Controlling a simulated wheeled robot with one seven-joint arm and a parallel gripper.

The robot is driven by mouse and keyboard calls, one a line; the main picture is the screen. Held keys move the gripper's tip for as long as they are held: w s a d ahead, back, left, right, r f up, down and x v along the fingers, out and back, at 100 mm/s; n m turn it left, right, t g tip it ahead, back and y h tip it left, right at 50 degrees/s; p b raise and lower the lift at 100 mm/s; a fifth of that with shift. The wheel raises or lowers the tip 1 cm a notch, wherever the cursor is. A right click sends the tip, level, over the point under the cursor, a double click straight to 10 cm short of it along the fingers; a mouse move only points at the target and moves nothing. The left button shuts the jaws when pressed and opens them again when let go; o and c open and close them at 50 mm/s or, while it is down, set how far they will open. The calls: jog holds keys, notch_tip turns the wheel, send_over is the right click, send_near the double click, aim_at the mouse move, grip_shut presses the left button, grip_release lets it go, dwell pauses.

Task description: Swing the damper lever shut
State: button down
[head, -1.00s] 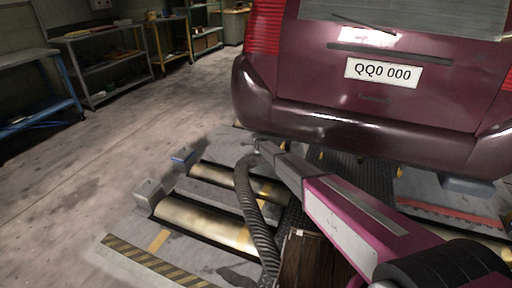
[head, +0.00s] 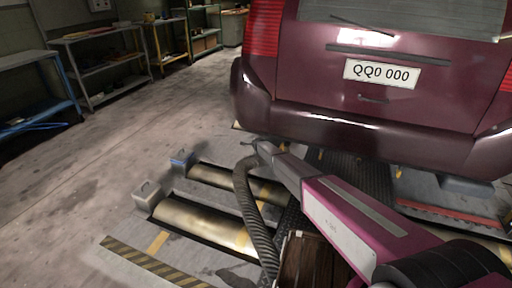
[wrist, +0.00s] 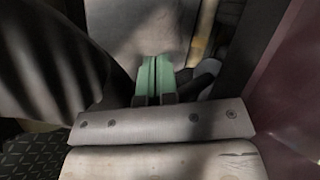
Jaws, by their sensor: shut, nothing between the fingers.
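My gripper (wrist: 155,78) is shut and empty, its two green fingertips pressed together in the wrist view. In the head view my gripper (head: 259,150) is small and sits at the top end of a ribbed grey hose (head: 252,205), below the car's bumper. The hose (wrist: 50,60) also shows large and close on the left of the wrist view. A pale grey smooth surface (wrist: 140,25) lies just beyond the fingertips; I cannot tell whether they touch it. A dark rounded part (wrist: 207,74) is just right of the fingers. I cannot pick out the damper lever for certain.
A maroon car (head: 350,110) stands close above and behind my gripper. Metal rollers (head: 200,222) lie in the floor at the left, with a grey block (head: 147,193) and a striped edge (head: 150,264). Shelves (head: 100,60) line the far left wall.

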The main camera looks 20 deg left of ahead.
jog(key=shift+w+d+m+h, duration=0.15)
jog(key=shift+w+m+h, duration=0.4)
jog(key=shift+m+h, duration=0.35)
jog(key=shift+w+d+m, duration=0.1)
jog(key=shift+d+m, duration=0.05)
jog(key=shift+m, duration=0.15)
